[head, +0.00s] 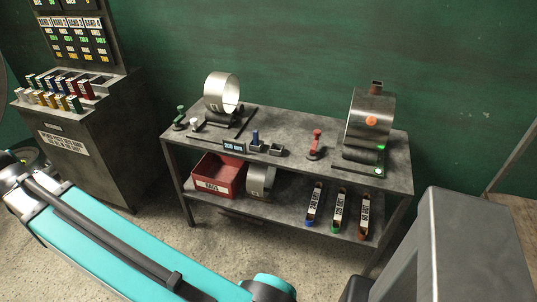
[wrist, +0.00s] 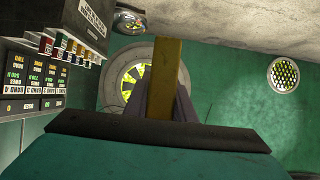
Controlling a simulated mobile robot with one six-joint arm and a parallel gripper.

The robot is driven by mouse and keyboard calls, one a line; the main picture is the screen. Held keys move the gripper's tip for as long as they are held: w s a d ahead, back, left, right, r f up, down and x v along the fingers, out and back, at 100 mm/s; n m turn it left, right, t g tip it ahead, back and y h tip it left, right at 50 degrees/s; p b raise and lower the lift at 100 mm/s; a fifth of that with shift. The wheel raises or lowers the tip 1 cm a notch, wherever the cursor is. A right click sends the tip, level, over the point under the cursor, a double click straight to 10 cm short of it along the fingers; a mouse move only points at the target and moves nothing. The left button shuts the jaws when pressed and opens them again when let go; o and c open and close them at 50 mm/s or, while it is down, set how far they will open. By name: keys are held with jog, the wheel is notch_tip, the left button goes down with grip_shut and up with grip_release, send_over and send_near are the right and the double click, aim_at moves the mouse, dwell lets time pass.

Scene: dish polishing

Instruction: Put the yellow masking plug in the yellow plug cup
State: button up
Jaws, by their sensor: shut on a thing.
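My gripper (wrist: 168,108) shows in the wrist view, its two grey fingers shut on an ochre-yellow bar-like piece (wrist: 165,70). By its colour this looks like the yellow masking plug; only one flat side shows, and its far end is hard to make out. The gripper and held piece are outside the head view, where only my teal arm crosses the lower left. I cannot pick out the yellow plug cup for certain in either view. Small grey cups (head: 276,151) stand at the front of the workbench, one by a blue plug (head: 255,138).
The workbench (head: 290,122) carries a ring on a stand (head: 221,88), a polished drum (head: 370,117) and a red plug (head: 316,141). A red bin (head: 217,176) sits on its lower shelf. A cabinet (head: 85,140) with coloured blocks stands at left. Floor between cabinet and bench is clear.

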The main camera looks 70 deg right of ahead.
jog(key=s+d+f+m+g+h+b, duration=0.1)
jog(key=s+d+f+m+g+h, duration=0.25)
jog(key=d, duration=1.05)
jog(key=s+d+f+m+h+b, duration=0.1)
jog(key=s+d+f+m+h, duration=0.4)
jog(key=d, duration=0.8)
jog(key=s+d+f+m+g+h+b, duration=0.15)
jog(key=s+d+f, duration=0.45)
jog(key=d, duration=0.8)
jog(key=s+d+f+m+g+b, duration=0.1)
jog(key=s+d+f+m+g, duration=0.2)
jog(key=s+d, duration=0.5)
jog(key=s+d+f+m+g+h+b, duration=0.1)
jog(key=s+d+f+m+g, duration=0.2)
jog(key=s+d, duration=0.5)
jog(key=s+d+f+m+g, duration=0.4)
jog(key=s+d, duration=0.4)
jog(key=s, duration=0.9)
jog(key=shift+s+d+m+g+h+b, duration=0.15)
jog(key=shift+s+m+g+h+b, duration=0.35)
jog(key=shift+m, duration=0.5)
jog(key=shift+w+r, duration=0.1)
